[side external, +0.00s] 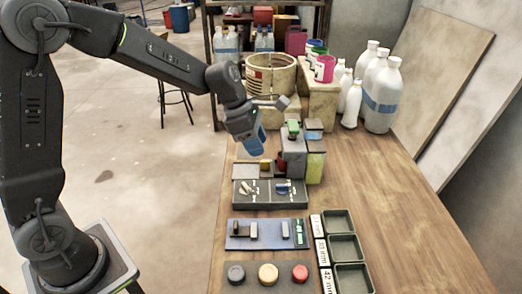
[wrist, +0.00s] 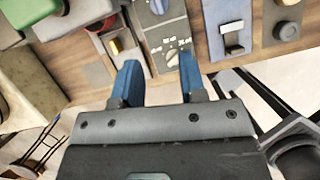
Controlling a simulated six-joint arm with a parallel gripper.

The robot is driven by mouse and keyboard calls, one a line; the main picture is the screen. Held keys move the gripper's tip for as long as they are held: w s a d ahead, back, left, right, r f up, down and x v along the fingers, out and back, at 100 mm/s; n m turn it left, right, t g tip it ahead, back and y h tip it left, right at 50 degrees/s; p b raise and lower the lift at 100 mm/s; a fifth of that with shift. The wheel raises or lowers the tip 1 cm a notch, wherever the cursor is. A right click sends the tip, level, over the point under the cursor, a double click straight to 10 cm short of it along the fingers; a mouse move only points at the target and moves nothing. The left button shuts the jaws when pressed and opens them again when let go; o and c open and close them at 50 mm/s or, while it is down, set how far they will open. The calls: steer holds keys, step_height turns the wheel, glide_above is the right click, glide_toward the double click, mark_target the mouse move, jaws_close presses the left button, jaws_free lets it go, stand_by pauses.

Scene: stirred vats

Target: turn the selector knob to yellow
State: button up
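A dark grey panel (side external: 268,203) lies on the bench with two rotary knobs. The cream knob (side external: 246,188) is on its left and the blue knob (side external: 284,188) on its right. In the wrist view the cream knob (wrist: 173,58) shows between my fingertips, beyond them, and the blue knob (wrist: 158,6) is at the top edge. Small pale marks surround both knobs. I cannot read them or tell which setting either knob points to. My gripper (side external: 257,143) is above and behind the panel, touching neither knob. Its blue fingers (wrist: 158,64) are apart with nothing between them.
A grey block with a green top (side external: 293,150) stands close right of my gripper. Nearer the front are a blue switch plate (side external: 267,243), a button plate (side external: 250,285) and dark trays (side external: 341,222). Bottles (side external: 383,97) stand behind. The bench's right side is clear.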

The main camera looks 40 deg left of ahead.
mark_target(282, 187)
steer(key=shift+c, duration=0.2)
